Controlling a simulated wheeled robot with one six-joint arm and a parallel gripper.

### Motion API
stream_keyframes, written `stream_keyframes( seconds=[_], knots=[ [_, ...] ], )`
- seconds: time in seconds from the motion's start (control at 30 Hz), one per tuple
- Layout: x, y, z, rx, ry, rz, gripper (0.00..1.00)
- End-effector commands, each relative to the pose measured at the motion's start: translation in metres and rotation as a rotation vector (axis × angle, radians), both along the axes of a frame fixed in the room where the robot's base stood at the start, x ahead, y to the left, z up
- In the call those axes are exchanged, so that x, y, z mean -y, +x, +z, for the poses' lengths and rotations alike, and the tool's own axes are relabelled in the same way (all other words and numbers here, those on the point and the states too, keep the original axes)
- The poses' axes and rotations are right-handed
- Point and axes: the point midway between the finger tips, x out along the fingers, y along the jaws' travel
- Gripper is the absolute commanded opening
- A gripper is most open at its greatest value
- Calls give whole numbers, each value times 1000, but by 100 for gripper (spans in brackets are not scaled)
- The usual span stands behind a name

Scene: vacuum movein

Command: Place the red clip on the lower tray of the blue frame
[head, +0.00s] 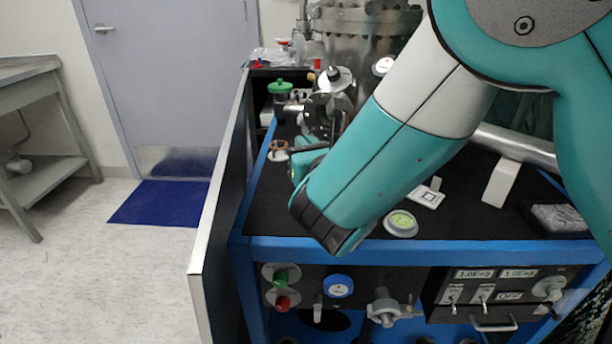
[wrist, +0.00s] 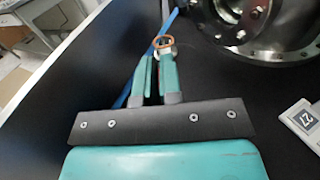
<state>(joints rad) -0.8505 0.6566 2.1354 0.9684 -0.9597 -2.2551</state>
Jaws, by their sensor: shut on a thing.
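My gripper (wrist: 156,58) reaches over the black top near its left edge, its two teal fingers close together. A small orange-red ring-shaped clip (wrist: 163,42) with a pale part below it shows right at the fingertips, and my gripper is shut on it. The clip also shows in the head view (head: 278,145), left of my wrist, which partly hides the fingers. The blue frame (head: 400,251) carries the black top (head: 262,212) and a front control panel. Its lower tray is not clearly in view.
A tall dark side panel (head: 222,195) stands along the frame's left side. A metal chamber (head: 362,45) and a green-capped jar (head: 280,88) are at the back. Floor at left is open.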

Motion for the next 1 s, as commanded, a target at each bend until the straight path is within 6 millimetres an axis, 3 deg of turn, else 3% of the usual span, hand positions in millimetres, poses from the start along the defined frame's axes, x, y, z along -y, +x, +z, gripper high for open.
stream_keyframes(
  seconds=[0.27,0.67,0.7,0.8,1.0],
  knots=[
    [-1,0,-42,0,-2,2,0],
    [0,0,-45,0,-1,1,0],
    [0,0,-44,0,-1,1,12],
    [0,0,-44,0,-1,1,31],
    [0,0,-44,0,-1,1,31]
  ],
)
